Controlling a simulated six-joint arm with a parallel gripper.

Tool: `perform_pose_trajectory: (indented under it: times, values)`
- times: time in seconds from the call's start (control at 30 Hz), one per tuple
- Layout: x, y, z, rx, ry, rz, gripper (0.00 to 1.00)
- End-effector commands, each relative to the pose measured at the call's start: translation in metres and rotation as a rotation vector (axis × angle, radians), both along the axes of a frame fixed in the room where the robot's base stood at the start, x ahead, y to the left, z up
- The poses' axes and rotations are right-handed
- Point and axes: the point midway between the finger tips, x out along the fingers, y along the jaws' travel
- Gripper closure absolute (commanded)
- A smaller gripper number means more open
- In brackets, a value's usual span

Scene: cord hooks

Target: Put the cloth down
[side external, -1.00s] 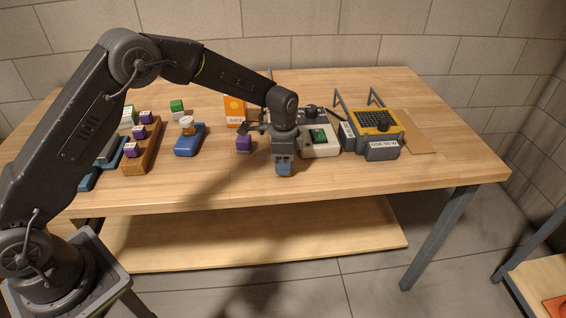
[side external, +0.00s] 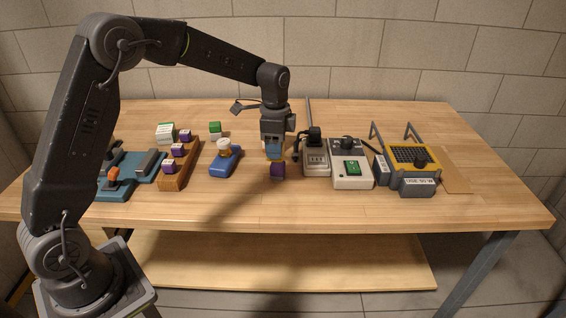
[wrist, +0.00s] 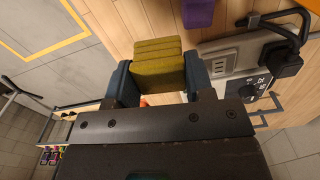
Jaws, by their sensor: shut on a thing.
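The cloth (wrist: 158,66) is a folded olive-yellow bundle, held between the two blue-grey fingers of my gripper (wrist: 164,82) in the wrist view. In the side view my gripper (side external: 273,152) points down above the table, just behind and left of a dark purple block (side external: 277,171). The cloth is mostly hidden there by the fingers. I cannot tell from these views how far the cloth is above the tabletop.
A grey socket box (side external: 316,168) with a black plug stands just right of my gripper. A white device with a green switch (side external: 353,168) and a yellow-grey unit (side external: 414,157) follow. A blue stand (side external: 223,162) and a wooden rack (side external: 181,175) are left. The front tabletop is clear.

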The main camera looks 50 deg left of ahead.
Motion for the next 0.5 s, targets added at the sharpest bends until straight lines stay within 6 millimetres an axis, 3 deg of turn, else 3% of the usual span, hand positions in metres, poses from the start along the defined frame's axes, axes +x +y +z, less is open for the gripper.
perform_pose_trajectory:
  times: [0.17, 0.23, 0.4, 0.5]
  values:
    - [-0.025, 0.038, 0.008, 0.001, 0.001, 0.024, 0.75]
    - [-0.044, 0.061, 0.011, 0.001, 0.001, 0.040, 0.75]
    - [-0.106, 0.112, 0.014, 0.002, -0.001, 0.080, 0.75]
    - [-0.143, 0.132, 0.013, 0.002, -0.001, 0.100, 0.75]
